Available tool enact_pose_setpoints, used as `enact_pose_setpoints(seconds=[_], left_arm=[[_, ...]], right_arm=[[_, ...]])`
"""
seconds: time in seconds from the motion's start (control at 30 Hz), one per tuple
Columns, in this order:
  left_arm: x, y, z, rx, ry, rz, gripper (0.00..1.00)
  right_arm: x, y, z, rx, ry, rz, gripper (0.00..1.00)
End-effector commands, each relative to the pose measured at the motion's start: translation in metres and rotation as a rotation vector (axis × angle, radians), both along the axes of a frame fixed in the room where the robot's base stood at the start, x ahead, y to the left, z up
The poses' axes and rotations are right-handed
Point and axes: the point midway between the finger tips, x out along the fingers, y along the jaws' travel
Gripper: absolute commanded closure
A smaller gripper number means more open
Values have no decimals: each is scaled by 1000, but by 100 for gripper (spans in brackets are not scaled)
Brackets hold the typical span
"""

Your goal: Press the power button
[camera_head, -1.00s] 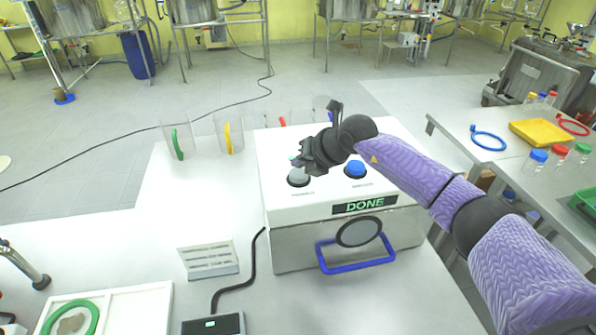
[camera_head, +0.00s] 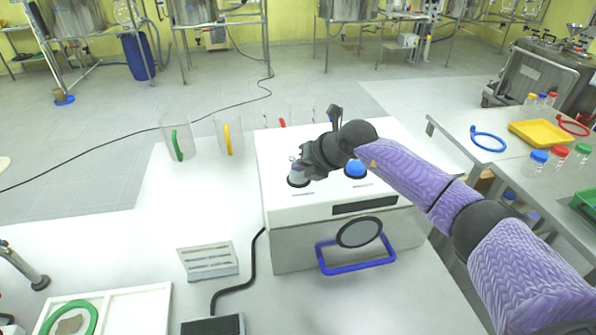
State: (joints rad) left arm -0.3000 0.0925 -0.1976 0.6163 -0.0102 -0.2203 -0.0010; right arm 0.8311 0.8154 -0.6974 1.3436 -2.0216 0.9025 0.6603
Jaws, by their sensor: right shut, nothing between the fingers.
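The white machine (camera_head: 280,205) stands on the bench with two round buttons on top, a grey one (camera_head: 298,180) at left and a blue one (camera_head: 355,169) at right. Its front display (camera_head: 364,206) is dark and blank. My right gripper (camera_head: 299,165) is shut and empty, directly over the grey button; its tip appears to touch the button, and it hides part of it. The button labels are too small to read.
The machine has a blue front handle (camera_head: 355,267) and a round window. A small dark device (camera_head: 212,325), a label stand (camera_head: 208,262) and a white tray (camera_head: 150,305) are on the bench. Clear containers with coloured handles stand left of the machine.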

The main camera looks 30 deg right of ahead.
Motion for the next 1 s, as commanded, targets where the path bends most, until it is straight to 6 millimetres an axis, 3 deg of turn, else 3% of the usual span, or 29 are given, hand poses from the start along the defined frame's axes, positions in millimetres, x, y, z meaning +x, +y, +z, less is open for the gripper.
enact_pose_setpoints(seconds=[0.13,0.43,0.83,1.0], left_arm=[[1,2,11,3,-2,-1,100],[1,-1,12,0,-2,0,100],[3,-8,62,-14,-8,4,100],[3,-7,65,-11,-9,3,100]], right_arm=[[0,0,11,0,0,0,100],[0,0,12,0,0,0,100],[0,0,67,0,0,0,100],[0,0,70,0,0,0,100]])
